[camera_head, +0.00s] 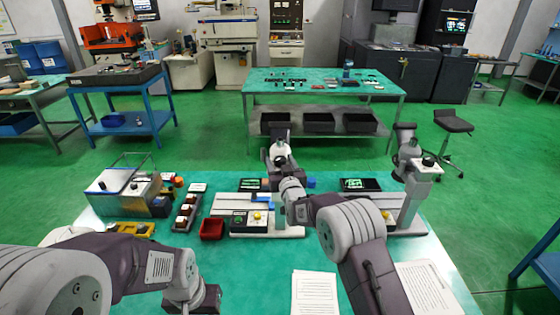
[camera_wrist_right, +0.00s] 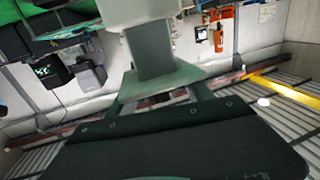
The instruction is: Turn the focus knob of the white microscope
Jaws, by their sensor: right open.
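Two pale microscope-like instruments stand on the green table. The middle one (camera_head: 281,147) has a white head with a dark round part on it, and my right arm covers much of its column. The right one (camera_head: 412,178) stands clear, with a dark knob-like part (camera_head: 428,161) on its head. I cannot tell for sure which is the white microscope. My right gripper (camera_head: 281,176) is open at the middle instrument; whether it touches is unclear. In the right wrist view a pale block (camera_wrist_right: 150,45) is close ahead. My left gripper (camera_head: 207,299) is low at the front left, its jaws unclear.
A red bin (camera_head: 212,229), a rack of small parts (camera_head: 187,208) and a grey box with a clear lid (camera_head: 125,185) stand on the left of the table. Papers (camera_head: 314,292) lie at the front. The table is bare between the left arm and the papers.

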